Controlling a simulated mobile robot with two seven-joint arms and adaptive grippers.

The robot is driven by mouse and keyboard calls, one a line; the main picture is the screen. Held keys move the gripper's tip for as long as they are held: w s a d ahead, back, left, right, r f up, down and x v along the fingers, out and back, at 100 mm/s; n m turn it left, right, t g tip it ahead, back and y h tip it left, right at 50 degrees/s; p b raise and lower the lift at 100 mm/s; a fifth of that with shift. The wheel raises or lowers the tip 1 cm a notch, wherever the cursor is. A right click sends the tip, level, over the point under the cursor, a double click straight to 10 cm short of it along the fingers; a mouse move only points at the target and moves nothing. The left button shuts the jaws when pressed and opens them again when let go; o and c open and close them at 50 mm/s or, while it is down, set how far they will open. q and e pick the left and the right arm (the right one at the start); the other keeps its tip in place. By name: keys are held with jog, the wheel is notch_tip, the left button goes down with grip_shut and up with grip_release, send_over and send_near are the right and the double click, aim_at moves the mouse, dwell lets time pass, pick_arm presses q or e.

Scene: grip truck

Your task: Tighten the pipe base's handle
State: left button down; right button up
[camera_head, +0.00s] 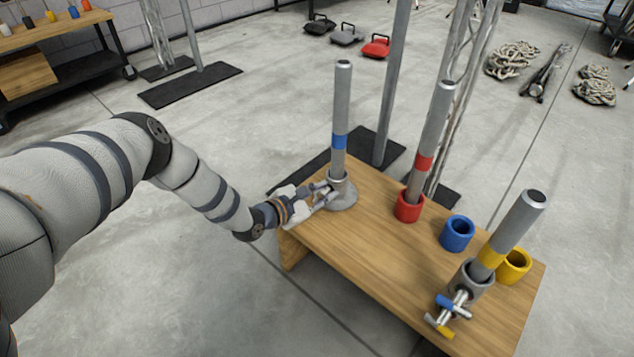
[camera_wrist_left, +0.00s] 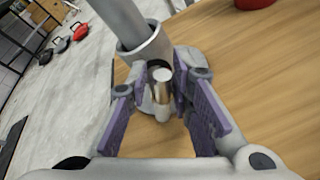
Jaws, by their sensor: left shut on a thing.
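My left gripper (camera_head: 321,192) reaches in from the left and is low beside the base. In the left wrist view, the gripper (camera_wrist_left: 164,88) has its purple pads on either side of the short metal handle (camera_wrist_left: 162,98) of the base. The gripper is shut on this handle. The handle is mostly hidden by the fingers in the head view. My right gripper is not in view.
On the wooden table (camera_head: 385,250) are a red cup (camera_head: 409,207) with a red-banded pipe, empty blue (camera_head: 457,233) and yellow (camera_head: 514,266) cups, and a grey clamp base (camera_head: 472,278) with a tilted yellow-banded pipe. Metal stands rise behind the table.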

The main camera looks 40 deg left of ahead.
pick_arm(q)
jog(key=shift+d+m+y+p, duration=0.5)
jog(key=shift+m+p, duration=0.6)
jog(key=shift+p, duration=0.15)
jog(key=shift+s+d+f+m+y+p, duration=0.15)
jog(key=shift+m+y+p, duration=0.1)
jog(key=shift+m+p, duration=0.25)
jog(key=shift+w+f+m+y+p, duration=0.15)
jog(key=shift+m+y+p, duration=0.15)
jog(key=shift+m, duration=0.2)
jog(key=shift+s+f+m+t+y+p, duration=0.1)
jog(key=shift+f+m+t+y+p, duration=0.2)
jog(key=shift+m, duration=0.2)
jog(key=shift+f+m+t+y+p, duration=0.1)
jog(key=shift+m+y+p, duration=0.1)
jog(key=shift+m+y, duration=0.25)
jog(key=shift+f+m, duration=0.1)
jog(key=shift+m, duration=0.65)
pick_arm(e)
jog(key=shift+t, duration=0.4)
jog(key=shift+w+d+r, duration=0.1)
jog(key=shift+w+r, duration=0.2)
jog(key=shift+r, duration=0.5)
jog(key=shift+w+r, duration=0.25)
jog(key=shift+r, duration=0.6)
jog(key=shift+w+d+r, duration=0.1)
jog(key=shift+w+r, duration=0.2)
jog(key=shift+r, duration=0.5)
pick_arm(q)
jog(key=shift+y, duration=0.3)
